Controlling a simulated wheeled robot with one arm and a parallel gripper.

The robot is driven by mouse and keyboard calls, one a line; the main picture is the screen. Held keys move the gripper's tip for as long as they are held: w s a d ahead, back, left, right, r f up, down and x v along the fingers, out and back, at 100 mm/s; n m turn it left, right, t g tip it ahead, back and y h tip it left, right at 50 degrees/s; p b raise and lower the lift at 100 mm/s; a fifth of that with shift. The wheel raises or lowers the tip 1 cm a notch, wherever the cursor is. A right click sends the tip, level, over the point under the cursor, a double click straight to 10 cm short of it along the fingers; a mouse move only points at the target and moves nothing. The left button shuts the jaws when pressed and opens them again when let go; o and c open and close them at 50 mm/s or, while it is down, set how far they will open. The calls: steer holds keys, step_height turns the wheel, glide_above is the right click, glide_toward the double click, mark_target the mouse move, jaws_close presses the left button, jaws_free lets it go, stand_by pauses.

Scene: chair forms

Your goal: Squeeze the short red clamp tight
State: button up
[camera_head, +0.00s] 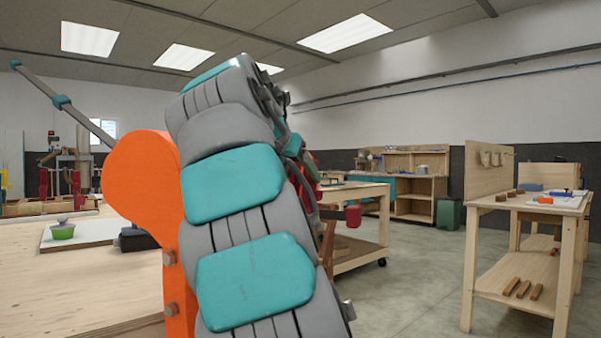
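A large grey and teal segmented arm, which looks like mine, fills the middle of the head view. My gripper is not visible. No short red clamp can be made out with certainty. Two upright red parts, one at the left (43,184) and one beside it (76,182), stand at the far left bench. A red block (353,216) shows at the near edge of a wooden cart (365,192). Another bit of red (310,168) is partly hidden behind the arm.
A wooden bench (100,285) at the left bears a white board (85,232), a green pot (62,231) and a dark block (136,240). A wooden workbench (500,207) with blocks and tools stands at the right. The grey floor (425,290) between is clear.

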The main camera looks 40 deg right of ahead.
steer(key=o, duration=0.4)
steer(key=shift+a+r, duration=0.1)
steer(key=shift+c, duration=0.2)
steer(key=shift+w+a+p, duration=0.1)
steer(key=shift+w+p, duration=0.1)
steer(key=shift+p, duration=0.2)
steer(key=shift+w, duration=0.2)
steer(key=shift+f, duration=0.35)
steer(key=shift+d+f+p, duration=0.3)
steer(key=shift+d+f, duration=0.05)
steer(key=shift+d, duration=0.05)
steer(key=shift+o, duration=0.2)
